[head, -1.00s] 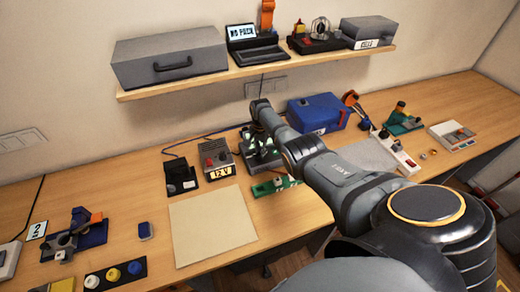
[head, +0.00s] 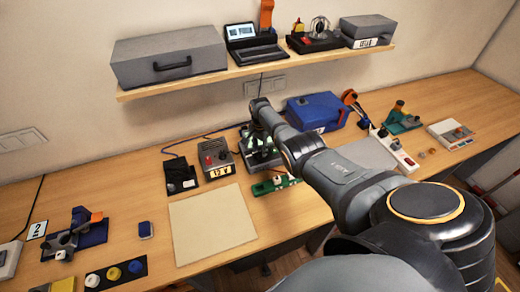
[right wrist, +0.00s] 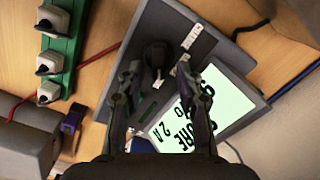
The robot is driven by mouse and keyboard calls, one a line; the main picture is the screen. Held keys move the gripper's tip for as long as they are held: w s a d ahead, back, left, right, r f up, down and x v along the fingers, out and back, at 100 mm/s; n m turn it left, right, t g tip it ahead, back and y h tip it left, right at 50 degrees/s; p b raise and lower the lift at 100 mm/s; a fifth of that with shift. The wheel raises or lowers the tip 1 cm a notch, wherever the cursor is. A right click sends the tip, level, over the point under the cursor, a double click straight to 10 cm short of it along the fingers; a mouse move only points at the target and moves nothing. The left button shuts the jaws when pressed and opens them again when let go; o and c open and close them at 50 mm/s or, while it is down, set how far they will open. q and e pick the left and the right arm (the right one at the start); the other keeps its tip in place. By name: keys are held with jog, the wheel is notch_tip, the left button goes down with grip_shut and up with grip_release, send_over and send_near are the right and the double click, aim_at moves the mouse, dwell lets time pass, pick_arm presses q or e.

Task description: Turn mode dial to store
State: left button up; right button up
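The mode dial is a black knob (right wrist: 157,54) on a dark grey unit (right wrist: 145,30) with a lit pale-green screen (right wrist: 192,115). The screen shows large black text, turned in the picture and partly covered by a finger. My right gripper (right wrist: 158,70) is open, with one finger on each side of the knob. Gaps show between the fingers and the knob, and I cannot tell any contact. In the head view the unit (head: 258,148) is largely hidden by my right gripper and arm. My left gripper is not in view.
A green strip with white connectors (right wrist: 62,50) lies beside the unit. The 12 V supply (head: 218,158) stands to its left and a blue case (head: 318,112) to its right. A shelf (head: 200,82) hangs above. A beige mat (head: 212,225) in front is clear.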

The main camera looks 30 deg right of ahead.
aim_at(260, 151)
notch_tip(260, 151, up, 12)
dwell(0.6)
dwell(0.5)
